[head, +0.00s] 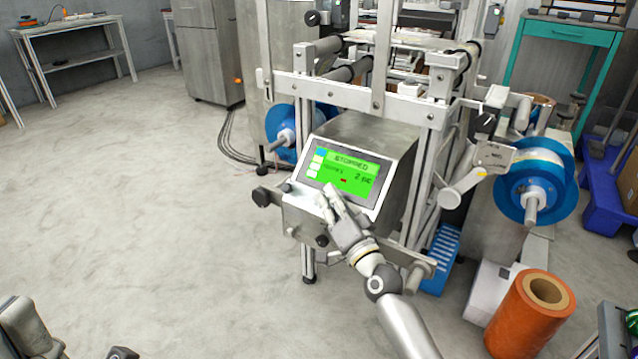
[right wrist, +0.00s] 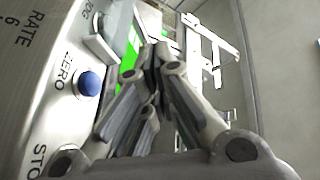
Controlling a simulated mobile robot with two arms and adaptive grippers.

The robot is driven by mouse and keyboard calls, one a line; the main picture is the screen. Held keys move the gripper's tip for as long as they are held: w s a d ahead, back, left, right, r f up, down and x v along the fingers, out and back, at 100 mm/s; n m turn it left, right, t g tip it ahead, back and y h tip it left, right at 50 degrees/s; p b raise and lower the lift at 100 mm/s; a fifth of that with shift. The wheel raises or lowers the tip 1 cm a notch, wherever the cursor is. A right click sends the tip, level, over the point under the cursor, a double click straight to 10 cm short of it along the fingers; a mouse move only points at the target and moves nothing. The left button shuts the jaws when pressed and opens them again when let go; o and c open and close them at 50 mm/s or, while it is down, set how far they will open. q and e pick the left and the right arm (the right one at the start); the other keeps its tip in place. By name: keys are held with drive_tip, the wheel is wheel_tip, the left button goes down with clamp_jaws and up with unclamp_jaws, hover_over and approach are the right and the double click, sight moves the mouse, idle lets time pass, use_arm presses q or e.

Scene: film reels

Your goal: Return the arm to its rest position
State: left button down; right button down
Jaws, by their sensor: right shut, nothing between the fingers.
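My right gripper (head: 328,194) is shut and empty. In the head view it is in front of the lower part of the machine's control panel, with its arm coming up from the bottom. The green screen (head: 350,172) reads "STOPPED". In the right wrist view the shut fingers (right wrist: 157,55) are close beside the metal panel face, with part of the green screen (right wrist: 130,58) behind them. A blue button (right wrist: 88,83) marked "ZERO" is left of the fingers. I cannot tell whether the fingertips touch the panel. My left gripper is not clearly visible.
The machine frame (head: 378,75) rises behind the panel. Blue reels hang on its left (head: 283,130) and right (head: 540,170) sides. An orange roll (head: 528,318) stands at the lower right, beside a white box (head: 490,288). The floor (head: 140,200) to the left is clear.

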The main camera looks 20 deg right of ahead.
drive_tip(key=shift+s, duration=0.25)
